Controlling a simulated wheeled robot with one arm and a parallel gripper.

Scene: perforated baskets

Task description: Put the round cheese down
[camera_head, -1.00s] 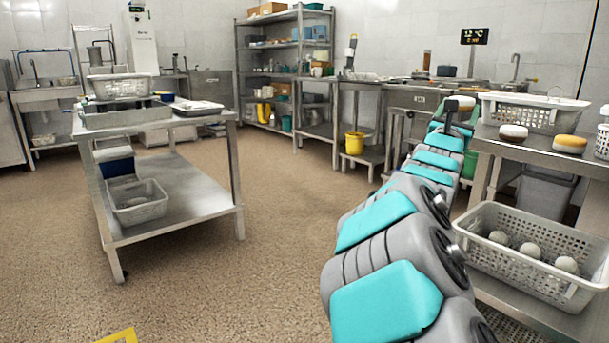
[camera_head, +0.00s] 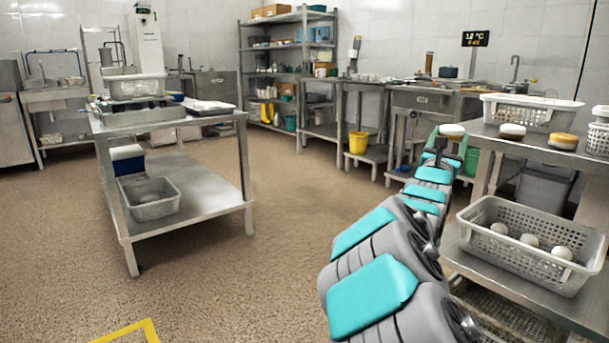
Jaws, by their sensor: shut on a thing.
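A white round cheese (camera_head: 452,130) shows at the far end of my arm, right of the picture's middle. My gripper (camera_head: 446,138) is shut on it and holds it up, left of the steel table on the right. The fingers are small and mostly hidden by the arm and the cheese. Two other round pieces sit on that table: a white one with a brown side (camera_head: 512,131) and a yellow one with a white top (camera_head: 563,141).
A perforated basket (camera_head: 530,110) stands on the right table (camera_head: 490,134). Another basket (camera_head: 520,262) with white balls is on its lower shelf. A steel cart (camera_head: 190,122) stands at left, bearing a basket (camera_head: 137,87). The floor (camera_head: 290,210) between is clear.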

